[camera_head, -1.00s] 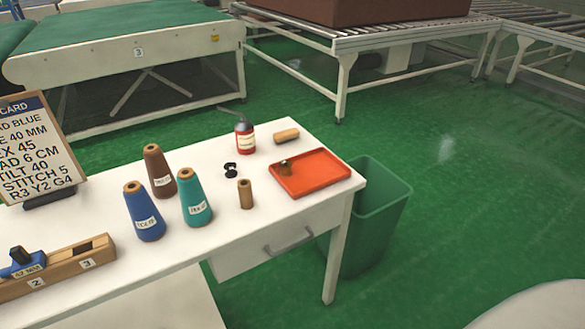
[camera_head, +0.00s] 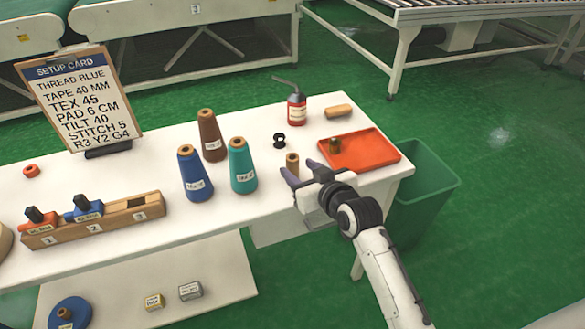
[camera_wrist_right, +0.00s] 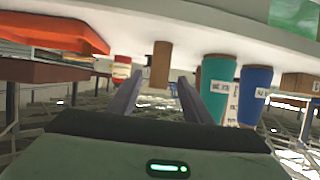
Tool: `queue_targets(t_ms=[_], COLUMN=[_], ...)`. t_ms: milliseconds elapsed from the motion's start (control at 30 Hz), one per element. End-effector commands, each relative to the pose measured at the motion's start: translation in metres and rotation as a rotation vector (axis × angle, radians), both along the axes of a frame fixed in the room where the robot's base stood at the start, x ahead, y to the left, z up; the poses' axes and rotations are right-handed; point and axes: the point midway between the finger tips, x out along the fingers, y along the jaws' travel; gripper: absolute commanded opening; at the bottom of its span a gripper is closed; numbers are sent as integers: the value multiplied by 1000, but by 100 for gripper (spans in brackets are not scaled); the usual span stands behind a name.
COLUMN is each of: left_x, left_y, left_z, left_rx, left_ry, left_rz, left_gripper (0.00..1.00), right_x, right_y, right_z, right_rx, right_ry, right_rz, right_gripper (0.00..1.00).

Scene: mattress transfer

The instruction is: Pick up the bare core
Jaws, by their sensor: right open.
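The bare core (camera_head: 292,160), a small brown upright cylinder, stands on the white table left of the orange tray. My right gripper (camera_head: 300,171) is open and empty at the table's front side, its fingers pointing toward the core. In the head view the fingers partly cover the core's lower part. The right wrist view is upside down. There the core (camera_wrist_right: 160,66) shows ahead between the two open fingers (camera_wrist_right: 156,85), apart from both. My left gripper is not in view.
Teal (camera_head: 243,172), blue (camera_head: 194,178) and brown (camera_head: 211,139) cones stand left of the core.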

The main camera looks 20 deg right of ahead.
Motion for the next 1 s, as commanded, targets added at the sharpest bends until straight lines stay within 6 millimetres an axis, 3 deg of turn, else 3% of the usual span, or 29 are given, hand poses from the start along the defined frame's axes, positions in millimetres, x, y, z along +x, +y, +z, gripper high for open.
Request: queue_targets(t_ms=[400,700,967,1000], left_x=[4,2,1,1], left_y=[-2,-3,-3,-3], left_z=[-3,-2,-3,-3], left_rx=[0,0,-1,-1], left_ry=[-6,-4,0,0], left_rz=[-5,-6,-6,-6], left_gripper=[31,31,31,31], right_x=[42,46,45,45], right_y=[4,5,5,5], right_z=[-25,-26,-26,-26], right_rx=[1,0,0,0], right_ry=[-1,0,0,-1], right_rz=[0,0,-1,-1], right_gripper=[45,45,3,1])
